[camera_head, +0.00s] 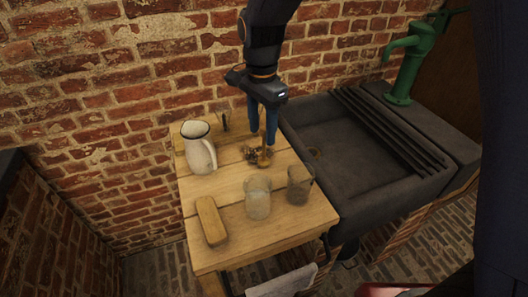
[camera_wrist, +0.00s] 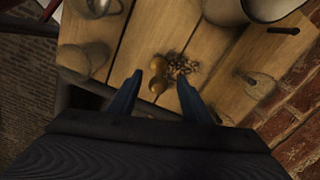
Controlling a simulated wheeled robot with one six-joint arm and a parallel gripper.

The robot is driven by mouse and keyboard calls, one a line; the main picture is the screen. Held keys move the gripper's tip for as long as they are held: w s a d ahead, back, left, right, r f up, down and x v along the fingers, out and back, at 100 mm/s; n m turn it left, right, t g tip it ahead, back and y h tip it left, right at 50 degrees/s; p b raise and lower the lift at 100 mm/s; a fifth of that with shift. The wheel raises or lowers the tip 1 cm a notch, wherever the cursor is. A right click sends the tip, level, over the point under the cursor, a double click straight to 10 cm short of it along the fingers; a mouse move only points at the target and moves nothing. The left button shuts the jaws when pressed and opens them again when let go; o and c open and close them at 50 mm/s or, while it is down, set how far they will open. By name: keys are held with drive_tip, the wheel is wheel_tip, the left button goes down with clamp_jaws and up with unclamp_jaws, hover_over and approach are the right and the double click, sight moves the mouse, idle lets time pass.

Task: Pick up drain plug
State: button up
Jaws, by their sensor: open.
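The drain plug (camera_wrist: 157,87) looks like a small brass piece with a rounded knob, beside a small heap of dark chain (camera_wrist: 181,67). It lies on the wooden table, and in the head view the plug (camera_head: 264,159) shows small and partly unclear below the blue fingers. My gripper (camera_wrist: 158,78) points down over it with its fingers apart, one on each side of the brass piece in the wrist view. In the head view my gripper (camera_head: 262,138) is over the back right part of the table. I cannot tell whether the fingers touch the plug.
A white pitcher (camera_head: 198,150) stands left of the plug. A dark sink (camera_head: 350,155) adjoins the table's right. A brick wall (camera_head: 90,100) rises behind.

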drive_tip(key=p, duration=0.1)
hover_over(264, 161)
drive_tip(key=shift+w+f, duration=0.2)
drive_tip(key=shift+f, duration=2.05)
clamp_jaws()
